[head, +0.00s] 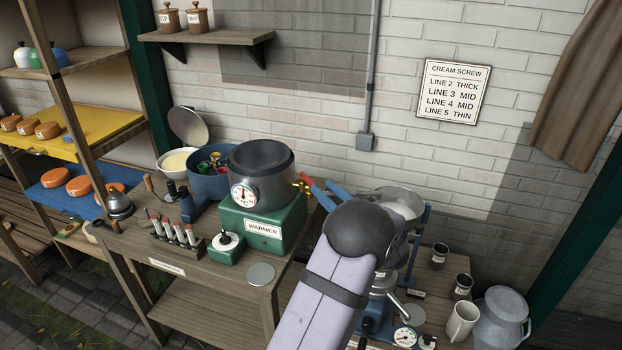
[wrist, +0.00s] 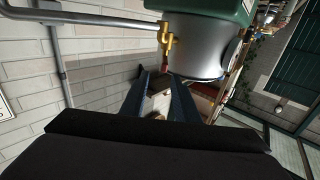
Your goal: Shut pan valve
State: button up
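The pan (head: 262,172) is a dark grey round vessel with a dial, sitting on the green warmer (head: 240,222). Its brass valve (head: 301,187) with a red handle (head: 307,180) sticks out on the pan's right side. My gripper (head: 321,190) has blue fingers, held apart and empty, just right of the valve. In the wrist view, upside down, the brass valve (wrist: 168,38) is on the pan (wrist: 205,45), with its red handle (wrist: 164,68) just beyond my fingertips (wrist: 157,78). I cannot tell whether the fingers touch the handle.
A blue tub (head: 208,183) and a white bowl (head: 180,163) stand left of the pan. A rack of small tubes (head: 175,235) is at the bench front. A separator with a bowl (head: 400,203) stands right, behind my arm. A wall conduit (head: 371,80) runs behind.

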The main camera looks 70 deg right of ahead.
aim_at(311, 180)
jog(key=shift+a+f+y, duration=0.3)
jog(key=p+x, duration=0.2)
jog(key=x, duration=0.4)
jog(key=shift+a+r+p, duration=0.1)
jog(key=shift+r+p, duration=0.05)
jog(key=shift+p, duration=0.2)
jog(key=shift+w+d, duration=0.5)
jog(key=shift+w, duration=0.05)
grip_shut()
